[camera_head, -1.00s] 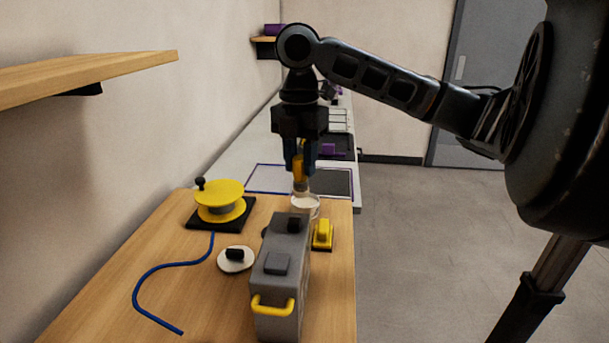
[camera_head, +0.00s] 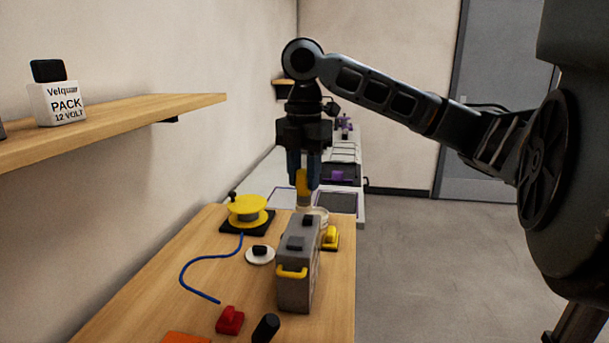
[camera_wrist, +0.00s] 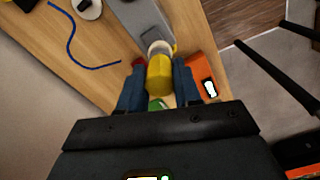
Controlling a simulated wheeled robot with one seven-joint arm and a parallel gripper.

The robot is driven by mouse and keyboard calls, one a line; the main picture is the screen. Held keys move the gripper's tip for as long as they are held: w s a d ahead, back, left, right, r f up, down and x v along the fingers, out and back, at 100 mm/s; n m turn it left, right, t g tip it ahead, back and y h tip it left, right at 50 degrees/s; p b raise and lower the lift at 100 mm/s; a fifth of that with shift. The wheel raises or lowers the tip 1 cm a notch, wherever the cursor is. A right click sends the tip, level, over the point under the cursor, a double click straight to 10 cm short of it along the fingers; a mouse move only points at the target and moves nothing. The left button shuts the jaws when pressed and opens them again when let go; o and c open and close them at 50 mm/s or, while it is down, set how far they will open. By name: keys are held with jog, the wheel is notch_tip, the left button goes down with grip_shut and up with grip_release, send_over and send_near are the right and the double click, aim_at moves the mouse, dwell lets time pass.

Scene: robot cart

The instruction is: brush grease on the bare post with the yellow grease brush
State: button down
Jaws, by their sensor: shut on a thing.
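My gripper (camera_head: 304,178) is shut on the yellow grease brush (camera_head: 303,184), which hangs roughly upright, pale end down. In the wrist view the brush (camera_wrist: 160,76) lies between the blue fingers. In the head view its lower end shows just above the far end of a grey box (camera_head: 296,272) with a yellow handle; the gap cannot be judged. A pale round pot (camera_head: 320,213) shows just behind and right of the brush end. On the box top are a black cap (camera_head: 308,220) and a dark block (camera_head: 295,243). I cannot make out the bare post.
A yellow reel (camera_head: 248,207), white disc (camera_head: 260,255), blue hose (camera_head: 190,270), red clip (camera_head: 230,320), black cylinder (camera_head: 265,328) and yellow block (camera_head: 331,238) are on the table. A shelf (camera_head: 120,122) with a white pack (camera_head: 57,103) juts from the left wall. Floor is free to the right.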

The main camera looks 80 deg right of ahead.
aim_at(304, 208)
jog(key=shift+f, duration=0.1)
notch_tip(304, 208, down, 7)
jog(key=b, duration=0.5)
jog(key=shift+f, duration=0.2)
jog(key=shift+w+a+r+p, duration=0.1)
jog(key=shift+w+r+p, duration=0.1)
jog(key=shift+w, duration=0.3)
jog(key=shift+w+r+p, duration=0.2)
jog(key=shift+w, duration=1.1)
jog(key=shift+s, duration=0.1)
jog(key=shift+s+p, duration=0.35)
jog(key=shift+s, duration=0.5)
jog(key=shift+f, duration=0.65)
jog(key=shift+r, duration=0.1)
dwell(1.0)
